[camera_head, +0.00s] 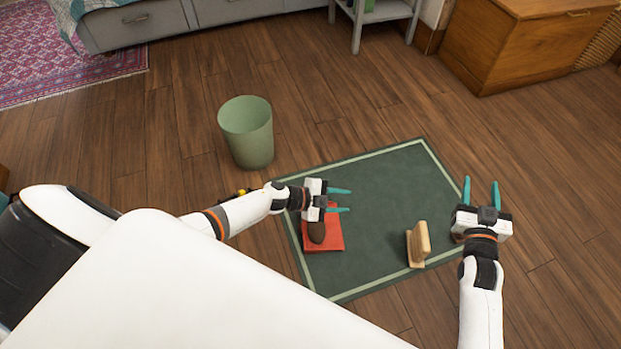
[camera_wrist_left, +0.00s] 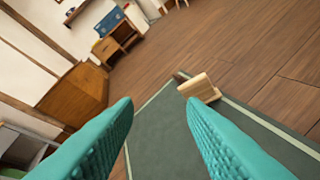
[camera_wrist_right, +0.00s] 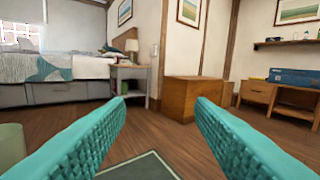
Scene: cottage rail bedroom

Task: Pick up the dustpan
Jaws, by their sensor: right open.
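The red dustpan (camera_head: 335,241) lies on the green mat (camera_head: 385,185), near its left edge. A dark brown rounded piece (camera_head: 317,232) shows on top of it; I cannot tell whether it is the dustpan's handle. My left gripper (camera_head: 350,200) is over the dustpan's far side and hides part of it. Its fingers are apart and empty, pointing right; how high it is I cannot tell. My right gripper (camera_head: 481,182) is open and empty beyond the mat's right edge, fingers pointing away. The dustpan does not show in either wrist view.
A light wooden brush-like block (camera_head: 418,243) stands on the mat's right part; it also shows in the left wrist view (camera_wrist_left: 199,88). A green bin (camera_head: 247,133) stands left behind the mat. A wooden chest (camera_head: 525,45) is at the back right. The floor between is clear.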

